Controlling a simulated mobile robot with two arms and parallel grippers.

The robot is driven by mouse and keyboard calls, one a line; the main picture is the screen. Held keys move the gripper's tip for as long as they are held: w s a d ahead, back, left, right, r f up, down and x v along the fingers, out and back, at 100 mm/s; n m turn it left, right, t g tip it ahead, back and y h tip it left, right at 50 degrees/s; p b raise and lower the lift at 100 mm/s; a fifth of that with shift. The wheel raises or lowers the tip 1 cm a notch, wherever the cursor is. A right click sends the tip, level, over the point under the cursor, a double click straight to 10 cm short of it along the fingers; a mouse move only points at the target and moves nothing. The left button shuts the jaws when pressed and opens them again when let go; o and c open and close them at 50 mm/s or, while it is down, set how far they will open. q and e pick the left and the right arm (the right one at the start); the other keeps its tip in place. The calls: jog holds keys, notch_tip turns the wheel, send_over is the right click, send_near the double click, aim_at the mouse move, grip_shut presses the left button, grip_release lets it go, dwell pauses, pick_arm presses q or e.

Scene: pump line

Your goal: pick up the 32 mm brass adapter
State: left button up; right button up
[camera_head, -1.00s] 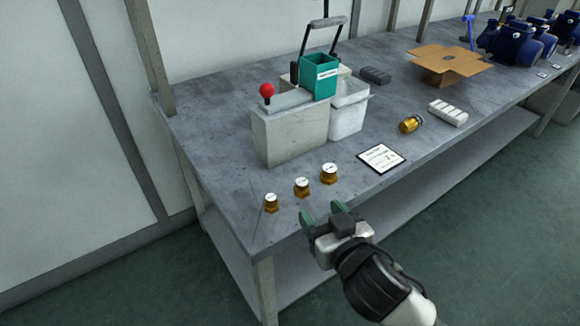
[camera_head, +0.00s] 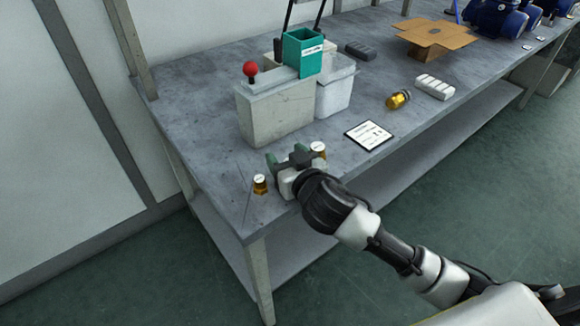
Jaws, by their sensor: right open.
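Several small brass adapters with white top labels stand near the front left of the grey bench (camera_head: 200,125); the labels are too small to read, so I cannot tell which is the 32 mm one. One adapter (camera_head: 260,184) stands to the left of my right gripper (camera_head: 286,160). Another adapter (camera_head: 318,149) shows just right of and behind it, partly covered. The middle adapter is hidden by the gripper. My right gripper is open, with its green-tipped fingers low over the adapter row; whether anything is between them is hidden. My left gripper is not in view.
Behind the row stands a grey block with a red knob (camera_head: 250,69), a teal box (camera_head: 303,52) and a white bin (camera_head: 335,90). A sign card (camera_head: 369,134), a brass fitting (camera_head: 398,99), a white tray (camera_head: 435,87) and an open carton (camera_head: 435,38) lie to the right.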

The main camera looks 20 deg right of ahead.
jog(key=shift+c, duration=0.2)
jog(key=c, duration=1)
jog(key=shift+r, duration=0.1)
